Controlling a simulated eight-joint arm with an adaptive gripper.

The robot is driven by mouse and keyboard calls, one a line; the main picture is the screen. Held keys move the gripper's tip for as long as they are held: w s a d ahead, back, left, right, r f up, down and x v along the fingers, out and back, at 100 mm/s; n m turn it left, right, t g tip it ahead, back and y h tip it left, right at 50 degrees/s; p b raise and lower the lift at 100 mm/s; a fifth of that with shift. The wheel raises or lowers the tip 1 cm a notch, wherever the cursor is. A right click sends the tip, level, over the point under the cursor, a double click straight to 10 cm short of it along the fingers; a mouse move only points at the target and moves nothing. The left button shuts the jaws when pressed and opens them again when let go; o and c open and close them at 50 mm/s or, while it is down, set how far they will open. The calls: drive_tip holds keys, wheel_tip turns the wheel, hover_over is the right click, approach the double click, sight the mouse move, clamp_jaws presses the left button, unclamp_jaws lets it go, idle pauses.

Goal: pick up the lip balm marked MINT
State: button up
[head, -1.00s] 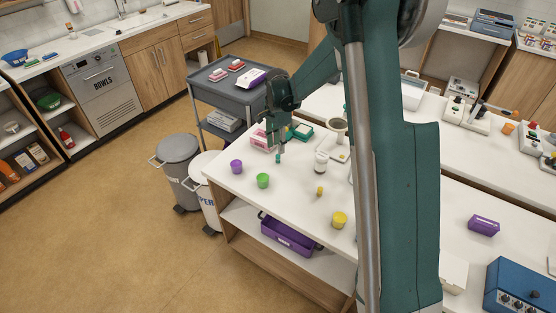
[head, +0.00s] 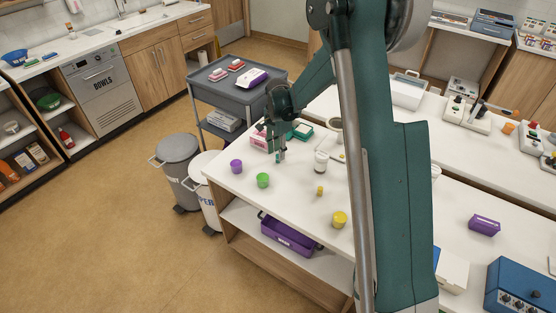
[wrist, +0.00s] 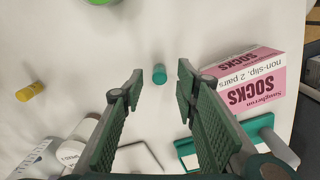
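A small teal cylinder (wrist: 159,74), which looks like the lip balm, is on the white table in the wrist view. No MINT marking can be read on it. It shows in the head view as a small teal spot (head: 279,157) by my fingers. My gripper (wrist: 159,80) is open, with its fingertips on either side of the cylinder in the picture and no contact seen. The height of the fingertips above the table cannot be told. In the head view my gripper (head: 275,153) points down over the table's far left part.
A pink socks box (wrist: 250,77) lies close right of the gripper, with a green-and-white item (wrist: 230,140) below it. A yellow cylinder (wrist: 30,91) and white bottles (wrist: 78,147) are to the left.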

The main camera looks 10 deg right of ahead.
drive_tip(key=shift+f, duration=1.9)
drive_tip(key=c, duration=0.8)
